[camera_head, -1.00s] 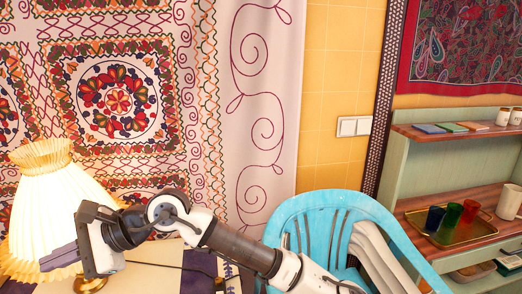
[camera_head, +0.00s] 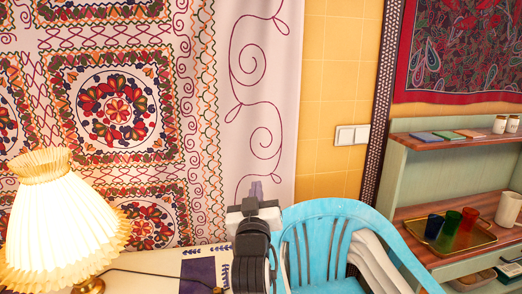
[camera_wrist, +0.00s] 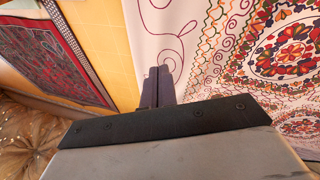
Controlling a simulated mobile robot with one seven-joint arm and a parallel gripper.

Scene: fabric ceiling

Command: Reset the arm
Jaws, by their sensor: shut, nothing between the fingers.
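My gripper (camera_head: 256,190) is raised in front of the patterned wall cloth, near the bottom middle of the head view. My arm shows only in part, folded below it at the picture's lower edge. In the wrist view the two dark fingers of my gripper (camera_wrist: 158,84) lie side by side and touch, shut and empty. They point toward the pale border of the cloth (camera_wrist: 215,40). The rest of my arm is out of view.
A lit pleated lamp (camera_head: 62,225) stands on a table at the left. A blue plastic chair (camera_head: 315,225) is right of my gripper. A green shelf (camera_head: 405,165) at the right holds a tray (camera_head: 482,238) with coloured cups.

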